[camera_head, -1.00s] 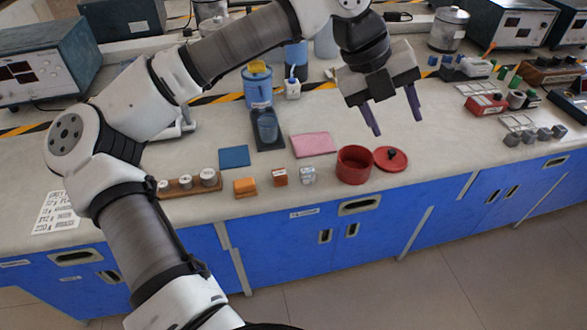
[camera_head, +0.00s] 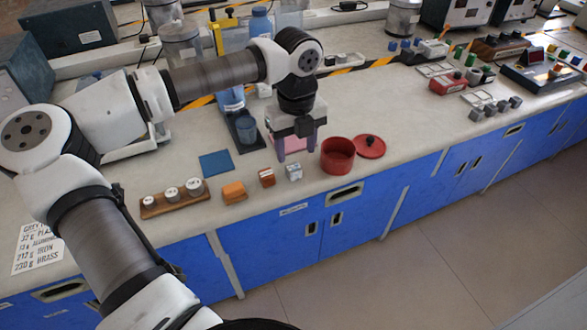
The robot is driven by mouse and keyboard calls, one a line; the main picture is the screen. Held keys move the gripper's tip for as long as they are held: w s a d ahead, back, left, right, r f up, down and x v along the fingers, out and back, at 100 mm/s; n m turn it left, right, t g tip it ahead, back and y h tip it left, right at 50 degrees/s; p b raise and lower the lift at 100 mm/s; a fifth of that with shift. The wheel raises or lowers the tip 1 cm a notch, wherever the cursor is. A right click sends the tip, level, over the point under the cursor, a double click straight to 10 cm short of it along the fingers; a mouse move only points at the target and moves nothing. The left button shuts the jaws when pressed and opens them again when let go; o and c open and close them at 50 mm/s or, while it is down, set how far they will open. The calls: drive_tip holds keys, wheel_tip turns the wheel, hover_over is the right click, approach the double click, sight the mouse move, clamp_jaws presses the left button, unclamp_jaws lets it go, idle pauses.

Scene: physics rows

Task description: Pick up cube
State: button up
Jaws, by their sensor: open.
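Three small blocks stand in a row near the front edge of the bench: an orange block (camera_head: 234,192), a red-brown cube (camera_head: 267,177) and a pale grey-white cube (camera_head: 294,172). I cannot tell which of them the task means by the cube. My gripper (camera_head: 296,152) points down with its two purple fingers apart and nothing visible between them. In the picture it is just above and behind the pale cube, over the pink pad (camera_head: 292,142), which it partly hides. The fingers do not appear to touch any block.
A red open pot (camera_head: 338,155) stands close to the right of the gripper, with its red lid (camera_head: 370,146) beside it. A blue pad (camera_head: 216,164) and a wooden weight holder (camera_head: 173,199) lie to the left.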

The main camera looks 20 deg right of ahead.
sight(294, 167)
drive_tip(key=shift+a+f+p, duration=0.2)
drive_tip(key=shift+f+p, duration=0.55)
drive_tip(key=shift+f, duration=2.3)
drive_tip(key=c, duration=1)
